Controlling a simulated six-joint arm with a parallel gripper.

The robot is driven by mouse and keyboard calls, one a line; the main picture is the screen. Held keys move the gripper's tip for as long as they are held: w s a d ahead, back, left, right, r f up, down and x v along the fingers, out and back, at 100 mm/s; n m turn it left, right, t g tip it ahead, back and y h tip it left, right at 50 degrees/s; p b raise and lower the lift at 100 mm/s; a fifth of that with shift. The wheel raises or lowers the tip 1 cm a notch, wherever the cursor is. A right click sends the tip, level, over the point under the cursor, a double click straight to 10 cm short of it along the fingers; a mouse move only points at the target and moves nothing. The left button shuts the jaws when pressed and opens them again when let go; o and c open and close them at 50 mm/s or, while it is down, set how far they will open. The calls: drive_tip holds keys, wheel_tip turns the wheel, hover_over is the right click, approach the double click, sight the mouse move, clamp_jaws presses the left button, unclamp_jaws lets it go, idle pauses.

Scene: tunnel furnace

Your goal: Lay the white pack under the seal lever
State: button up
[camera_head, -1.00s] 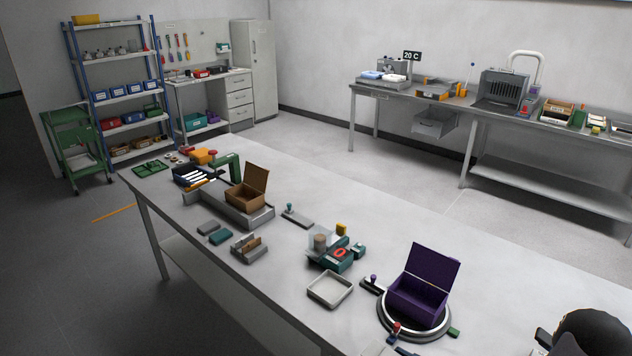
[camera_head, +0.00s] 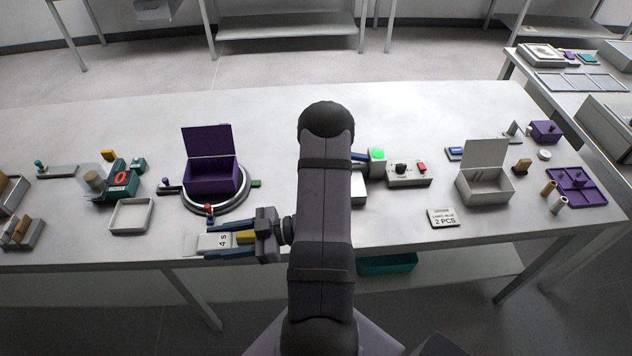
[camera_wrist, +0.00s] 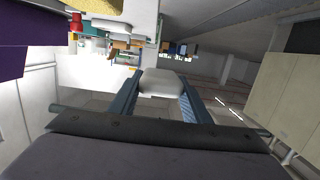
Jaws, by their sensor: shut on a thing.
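My gripper (camera_head: 222,239) reaches left from the arm, over the near edge of the bench. In the wrist view, its two blue fingers are shut on the white pack (camera_wrist: 162,84), a pale rounded block between the tips. In the head view, a pale face marked "4 s" (camera_head: 212,243) shows by the fingers; I cannot tell whether it is the pack or a plate below it. A red-knobbed lever (camera_head: 209,210) stands just beyond the fingers, and its red knob shows at the wrist view's top left (camera_wrist: 76,20). A yellow piece (camera_head: 245,237) shows between the fingers.
An open purple box (camera_head: 212,176) sits on a round ring behind the gripper. An empty white tray (camera_head: 131,216) lies to the left. A control box (camera_head: 408,174) and an open grey box (camera_head: 485,186) stand right of my arm. The bench's far strip is clear.

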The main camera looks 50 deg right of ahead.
drive_tip(key=s+d+r+m+t+h+p, duration=0.1)
drive_tip(key=s+d+r+m+t+h, duration=0.15)
drive_tip(key=d+m+h, duration=0.6)
drive_tip(key=s+d+r+m+t+h, duration=0.1)
drive_tip(key=d+r+m+t+h, duration=0.3)
drive_tip(key=d, duration=1)
drive_tip(key=s+d+f+m+g+h, duration=0.2)
drive_tip(key=s+d+m+g+h, duration=0.5)
drive_tip(key=d+h, duration=0.5)
drive_tip(key=shift+n+t+y, duration=0.35)
drive_tip(key=shift+n+y, duration=0.2)
drive_tip(key=shift+y, duration=0.2)
drive_tip(key=shift+s+d+f+p, duration=0.15)
drive_tip(key=shift+d+f+p, duration=0.15)
drive_tip(key=shift+f, duration=0.65)
drive_tip(key=shift+s+d+f+p, duration=0.2)
drive_tip(key=shift+f+p, duration=0.15)
drive_tip(key=shift+f, duration=0.65)
drive_tip(key=shift+s+d+f+p, duration=0.2)
drive_tip(key=shift+f+p, duration=0.1)
drive_tip(key=shift+f, duration=0.65)
drive_tip(key=shift+f+p, duration=0.45)
drive_tip(key=shift+f, duration=1.4)
drive_tip(key=shift+f, duration=0.1)
drive_tip(key=shift+f, duration=0.1)
drive_tip(key=o, duration=1.2)
